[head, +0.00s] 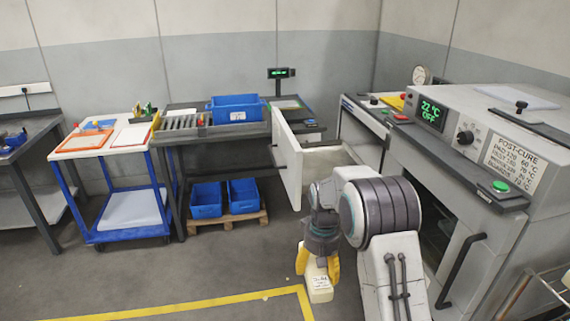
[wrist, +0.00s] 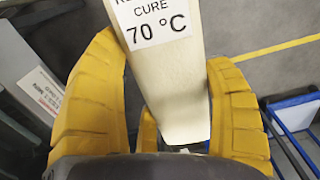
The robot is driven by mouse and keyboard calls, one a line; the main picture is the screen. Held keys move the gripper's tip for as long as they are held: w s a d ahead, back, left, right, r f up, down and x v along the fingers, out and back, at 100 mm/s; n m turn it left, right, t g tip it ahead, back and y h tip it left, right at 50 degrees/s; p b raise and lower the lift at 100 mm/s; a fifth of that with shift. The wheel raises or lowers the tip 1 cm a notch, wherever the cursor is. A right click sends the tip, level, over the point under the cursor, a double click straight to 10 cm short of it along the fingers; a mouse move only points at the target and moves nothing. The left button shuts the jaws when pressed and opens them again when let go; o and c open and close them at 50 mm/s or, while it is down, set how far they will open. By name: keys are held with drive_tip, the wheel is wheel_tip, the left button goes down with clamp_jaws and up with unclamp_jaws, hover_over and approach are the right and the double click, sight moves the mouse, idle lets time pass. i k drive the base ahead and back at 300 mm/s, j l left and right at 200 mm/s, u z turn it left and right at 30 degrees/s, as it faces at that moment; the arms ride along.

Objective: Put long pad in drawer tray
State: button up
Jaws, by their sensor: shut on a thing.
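My gripper (head: 318,264) hangs low over the floor in the head view, its yellow fingers pointing down. It is shut on a long cream pad (head: 319,289) with a white label. In the wrist view the pad (wrist: 182,100) runs between the two yellow fingers (wrist: 166,60), and its label reads "CURE 70 °C"; the line above is cut off. A pulled-out drawer with a tall white front panel (head: 290,165) stands behind and above my gripper. Its pale inside (head: 335,155) shows only in part, the rest being hidden by the panel and my arm.
An oven (head: 480,150) with a green "22 °C OFF" display stands on the right. A blue cart (head: 120,190) and a bench with a blue bin (head: 237,108) stand on the left. Two blue bins sit on a pallet (head: 228,220). The floor at front left is clear.

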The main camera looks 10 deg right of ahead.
sight(332, 167)
drive_tip(key=i+u, duration=0.3)
drive_tip(key=u, duration=0.15)
drive_tip(key=i+u, duration=0.25)
drive_tip(key=u, duration=0.25)
drive_tip(key=i+l+u, duration=0.2)
drive_tip(key=u, duration=0.25)
drive_tip(key=i+l+u, duration=0.25)
drive_tip(key=u, duration=0.25)
